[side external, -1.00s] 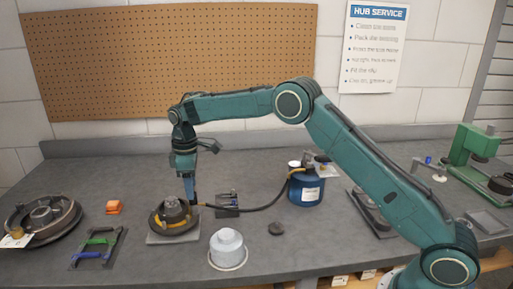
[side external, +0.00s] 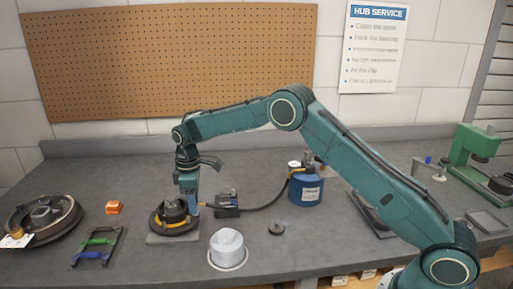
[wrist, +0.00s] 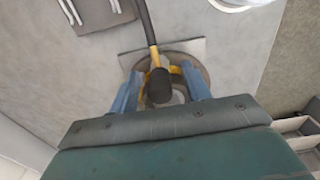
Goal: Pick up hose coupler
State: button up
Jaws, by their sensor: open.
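The hose coupler (wrist: 158,86) is a dark, rounded end piece with a yellow collar, on the end of a black hose. In the wrist view it lies between the two blue fingers of my gripper (wrist: 160,91), which are spread with a gap on each side. In the side view my gripper (side external: 190,204) points down at the hub (side external: 172,215), which has a yellow ring and sits on a grey plate. The fingers largely hide the coupler there. Whether a finger touches it I cannot tell.
The black hose (side external: 262,207) runs right to a blue canister (side external: 306,189). A dark boxy item (side external: 227,204) lies close to the right of my gripper. A large drum (side external: 68,222) is at the left.

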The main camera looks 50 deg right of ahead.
jog(key=shift+c, duration=0.2)
grip_shut()
jog(key=shift+r, duration=0.1)
notch_tip(320, 180, up, 20)
dwell(0.9)
jog(key=shift+r, duration=0.2)
dwell(0.6)
jog(key=shift+r, duration=1.3)
jog(key=shift+d+f, duration=0.1)
jog(key=shift+d, duration=0.05)
